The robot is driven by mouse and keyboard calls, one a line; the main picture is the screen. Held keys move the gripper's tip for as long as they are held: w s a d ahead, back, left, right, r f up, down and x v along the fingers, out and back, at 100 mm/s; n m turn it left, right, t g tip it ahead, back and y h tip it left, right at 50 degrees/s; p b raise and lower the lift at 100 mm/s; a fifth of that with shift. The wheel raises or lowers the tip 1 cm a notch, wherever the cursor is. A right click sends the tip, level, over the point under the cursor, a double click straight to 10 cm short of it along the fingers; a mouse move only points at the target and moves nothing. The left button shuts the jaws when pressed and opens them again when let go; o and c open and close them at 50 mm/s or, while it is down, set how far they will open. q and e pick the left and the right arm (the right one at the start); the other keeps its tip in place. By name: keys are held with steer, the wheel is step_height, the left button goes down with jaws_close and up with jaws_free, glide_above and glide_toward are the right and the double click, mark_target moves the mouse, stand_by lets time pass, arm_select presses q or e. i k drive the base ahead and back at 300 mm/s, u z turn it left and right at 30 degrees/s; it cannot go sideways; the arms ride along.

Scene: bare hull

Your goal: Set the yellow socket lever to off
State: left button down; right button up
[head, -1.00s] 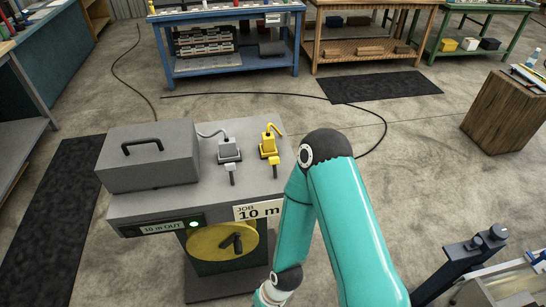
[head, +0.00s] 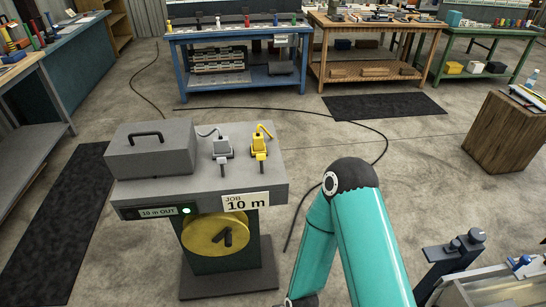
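The yellow socket (head: 259,145) stands on the right part of a grey machine top, with a yellow plug and curved cable above it. Its small lever (head: 261,167) shows as a light stub with a dark end, pointing toward the front edge. I cannot read any on or off mark. A matching grey socket (head: 222,149) stands just to its left. My teal right arm rises at the right of the machine, bent, with its forearm running down out of the frame.
The grey machine (head: 203,193) carries a handled box (head: 150,148), a "10 m OUT" display with a lit green lamp (head: 187,211), a "JOB 10 m" sign (head: 246,202) and a yellow disc (head: 217,235). Benches stand behind. A wooden block (head: 508,133) stands right.

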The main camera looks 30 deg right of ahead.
mark_target(259, 157)
steer(key=z, duration=0.3)
steer(key=i, duration=0.85)
steer(key=u, duration=0.1)
